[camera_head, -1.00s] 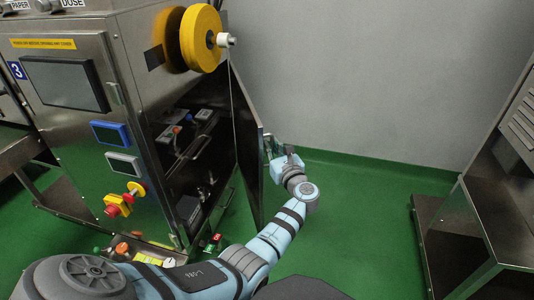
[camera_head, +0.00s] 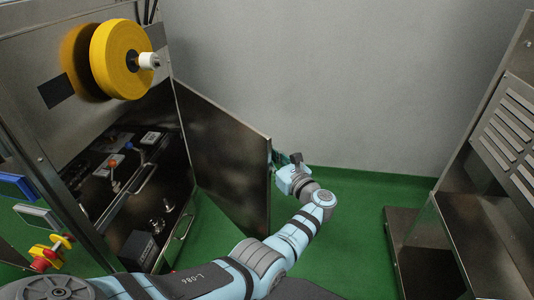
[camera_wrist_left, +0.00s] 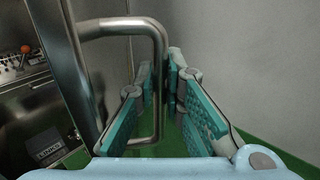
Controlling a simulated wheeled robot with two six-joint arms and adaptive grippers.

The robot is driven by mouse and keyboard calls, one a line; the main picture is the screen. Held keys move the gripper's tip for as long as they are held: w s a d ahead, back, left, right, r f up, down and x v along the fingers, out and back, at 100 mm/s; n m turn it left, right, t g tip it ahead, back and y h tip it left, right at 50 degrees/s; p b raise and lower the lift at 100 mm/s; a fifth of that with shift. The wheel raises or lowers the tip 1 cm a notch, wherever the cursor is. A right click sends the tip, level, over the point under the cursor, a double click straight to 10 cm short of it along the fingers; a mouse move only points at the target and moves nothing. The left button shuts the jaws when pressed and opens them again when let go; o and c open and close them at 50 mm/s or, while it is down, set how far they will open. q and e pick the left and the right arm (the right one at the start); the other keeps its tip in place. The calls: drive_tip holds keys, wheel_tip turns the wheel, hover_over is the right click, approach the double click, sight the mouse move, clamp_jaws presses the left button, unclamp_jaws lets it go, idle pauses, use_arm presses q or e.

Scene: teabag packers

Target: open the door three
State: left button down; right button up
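The door (camera_head: 225,150) of machine three is a dark metal panel, swung out from the cabinet in the head view. Its edge also shows in the left wrist view (camera_wrist_left: 75,60). In the head view my left gripper (camera_head: 281,166) is at the door's outer side, partly hidden by the door edge. My right gripper is not in view.
The open cabinet interior (camera_head: 130,185) holds switches and fittings. A yellow roll (camera_head: 118,58) sticks out above the doorway. Another metal machine (camera_head: 475,200) stands at the right. Green floor (camera_head: 345,230) is free between the door and that machine.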

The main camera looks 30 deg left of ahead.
use_arm(q)
drive_tip(key=shift+w+d, duration=0.2)
drive_tip(key=shift+w, duration=0.1)
drive_tip(key=c, duration=2)
unclamp_jaws()
drive_tip(key=shift+o, duration=0.2)
drive_tip(key=shift+a, duration=0.15)
